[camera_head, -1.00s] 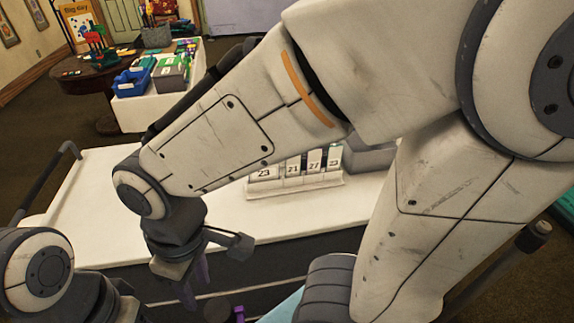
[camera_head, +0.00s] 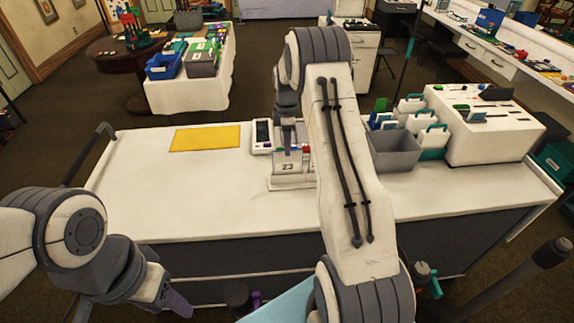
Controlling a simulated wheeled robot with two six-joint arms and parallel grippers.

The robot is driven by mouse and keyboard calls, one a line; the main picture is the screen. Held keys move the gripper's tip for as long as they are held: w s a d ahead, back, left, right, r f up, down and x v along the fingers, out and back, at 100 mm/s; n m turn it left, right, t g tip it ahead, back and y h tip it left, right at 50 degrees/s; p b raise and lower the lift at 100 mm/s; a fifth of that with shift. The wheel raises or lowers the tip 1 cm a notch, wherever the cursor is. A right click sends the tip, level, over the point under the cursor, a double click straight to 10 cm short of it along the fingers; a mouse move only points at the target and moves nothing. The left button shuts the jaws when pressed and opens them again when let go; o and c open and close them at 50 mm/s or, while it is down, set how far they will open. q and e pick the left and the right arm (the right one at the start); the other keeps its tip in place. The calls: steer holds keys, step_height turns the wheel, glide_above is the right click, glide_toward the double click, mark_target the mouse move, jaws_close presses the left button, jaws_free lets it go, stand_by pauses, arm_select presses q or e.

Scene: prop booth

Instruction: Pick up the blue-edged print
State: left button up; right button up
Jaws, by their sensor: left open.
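A white rack (camera_head: 279,184) with numbered slots stands at the middle of the white counter; a "23" label shows on its front. Small coloured edges show at its top, but my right arm covers much of it. I cannot make out a blue-edged print for certain. My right gripper (camera_head: 289,148) points down at the top of the rack; its fingers are small and partly hidden, so I cannot tell if they hold anything. My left gripper (camera_head: 172,296) is open and empty, low at the left in front of the counter.
A yellow mat (camera_head: 205,138) lies left of the rack, beside a small white device (camera_head: 262,137). To the right stand a grey bin (camera_head: 394,153) and a white box (camera_head: 490,128) with several tagged cards. The counter's left part is clear.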

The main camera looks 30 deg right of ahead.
mark_target(287, 161)
steer(key=f+p, duration=0.2)
steer(key=f, duration=0.1)
steer(key=f+p, duration=0.1)
steer(key=f, duration=0.3)
steer(key=shift+w+d+f+p, duration=0.1)
steer(key=shift+d+f+p, duration=0.1)
steer(key=shift+p, duration=0.15)
steer(key=shift+f, duration=0.2)
jaws_close()
